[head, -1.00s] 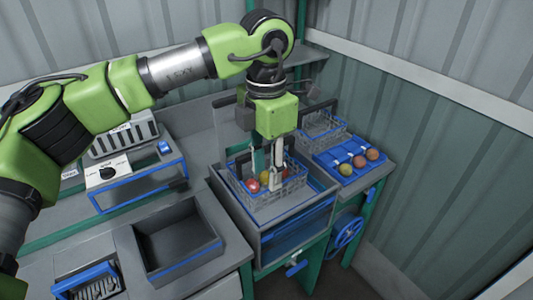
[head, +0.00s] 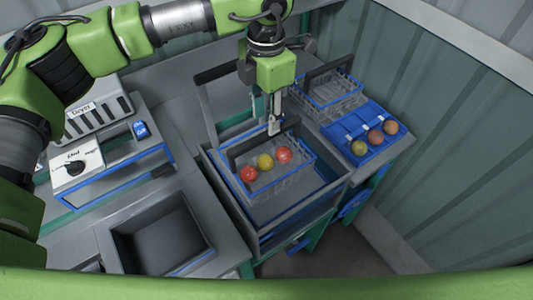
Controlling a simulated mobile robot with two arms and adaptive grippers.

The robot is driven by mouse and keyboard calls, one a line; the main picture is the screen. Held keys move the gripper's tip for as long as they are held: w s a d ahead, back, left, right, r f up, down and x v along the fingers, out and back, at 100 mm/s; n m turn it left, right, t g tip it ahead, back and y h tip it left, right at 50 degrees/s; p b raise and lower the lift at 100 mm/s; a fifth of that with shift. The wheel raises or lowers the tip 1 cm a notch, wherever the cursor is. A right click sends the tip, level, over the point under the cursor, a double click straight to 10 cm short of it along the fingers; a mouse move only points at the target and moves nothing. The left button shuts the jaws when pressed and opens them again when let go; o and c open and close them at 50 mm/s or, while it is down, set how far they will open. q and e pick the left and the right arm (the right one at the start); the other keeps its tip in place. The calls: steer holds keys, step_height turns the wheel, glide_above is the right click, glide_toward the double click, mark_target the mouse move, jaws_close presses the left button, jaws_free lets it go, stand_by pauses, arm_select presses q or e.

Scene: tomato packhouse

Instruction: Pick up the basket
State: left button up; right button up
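The basket is a wire basket with a blue rim (head: 289,179). It holds a red, a yellow and another red tomato and sits in a grey open-topped box on the bench. A dark handle bar (head: 240,149) runs along its far side. My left gripper (head: 274,127) points down at the far side of the basket, with its fingertips at the handle bar. The fingers look close together, but whether they are closed on the bar is hidden. My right gripper is out of view.
A second wire basket (head: 342,104) with a dark handle stands behind to the right. Beside it is a blue tray (head: 353,150) with several tomatoes. An empty grey bin (head: 160,230) is at the front left. A scale-like unit (head: 78,165) stands at the left.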

mark_target(266, 133)
arm_select(q)
steer(key=f, duration=0.1)
steer(key=f+p, duration=0.1)
steer(key=shift+w+a+f, duration=0.1)
steer(key=shift+w+f, duration=0.1)
steer(key=shift+f, duration=0.2)
step_height(266, 133, down, 4)
steer(key=p, duration=0.3)
steer(key=shift+s, duration=0.15)
steer(key=shift+f, duration=0.35)
jaws_close()
steer(key=shift+r, duration=0.1)
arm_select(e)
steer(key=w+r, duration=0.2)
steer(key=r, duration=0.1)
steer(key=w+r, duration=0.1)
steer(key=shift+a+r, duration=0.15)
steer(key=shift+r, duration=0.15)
